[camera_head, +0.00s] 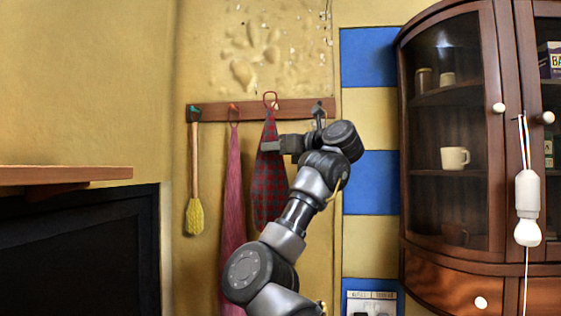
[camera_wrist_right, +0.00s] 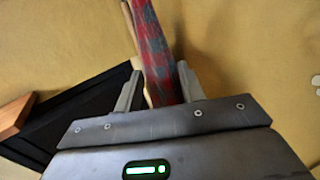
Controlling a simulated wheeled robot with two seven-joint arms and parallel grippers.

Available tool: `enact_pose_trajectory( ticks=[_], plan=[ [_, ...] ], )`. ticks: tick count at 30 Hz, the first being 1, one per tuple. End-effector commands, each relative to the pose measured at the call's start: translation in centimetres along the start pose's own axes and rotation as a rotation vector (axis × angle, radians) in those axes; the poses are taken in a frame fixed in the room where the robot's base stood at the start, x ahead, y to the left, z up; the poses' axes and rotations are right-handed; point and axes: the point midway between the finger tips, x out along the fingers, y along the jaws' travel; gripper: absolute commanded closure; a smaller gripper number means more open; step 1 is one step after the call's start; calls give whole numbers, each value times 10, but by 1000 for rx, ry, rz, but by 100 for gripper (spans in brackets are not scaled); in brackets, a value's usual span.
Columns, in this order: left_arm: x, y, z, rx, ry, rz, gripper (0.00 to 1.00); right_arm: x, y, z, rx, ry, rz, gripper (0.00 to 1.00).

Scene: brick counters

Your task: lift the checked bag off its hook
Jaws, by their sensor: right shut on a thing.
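The red and dark checked bag (camera_head: 269,190) hangs in front of the wooden hook rail (camera_head: 255,110). In the right wrist view, the checked cloth (camera_wrist_right: 158,50) runs between the two fingers of my right gripper (camera_wrist_right: 160,82). My left gripper is not in view.
A pink-red cloth (camera_head: 233,200) hangs close at the bag's left, and a yellow brush (camera_head: 195,215) hangs further left. A dark wooden glass cabinet (camera_head: 490,120) stands at the right. A white bulb (camera_head: 528,230) hangs before it. A wooden shelf (camera_head: 65,174) juts in at left.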

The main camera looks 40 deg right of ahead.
Motion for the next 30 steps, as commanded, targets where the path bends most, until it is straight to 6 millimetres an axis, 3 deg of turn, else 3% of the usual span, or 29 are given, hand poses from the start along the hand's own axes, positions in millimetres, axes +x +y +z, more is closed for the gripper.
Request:
enact_pose_trajectory(
  ticks=[3,12,19,30],
  plan=[
    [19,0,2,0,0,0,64,-18,26,-5,-4,-3,-2,100],
    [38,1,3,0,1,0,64,-48,71,-2,-1,-3,-1,100],
    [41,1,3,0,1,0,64,-56,83,0,0,-2,0,100],
    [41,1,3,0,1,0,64,-56,84,0,1,-1,1,100]
  ],
)
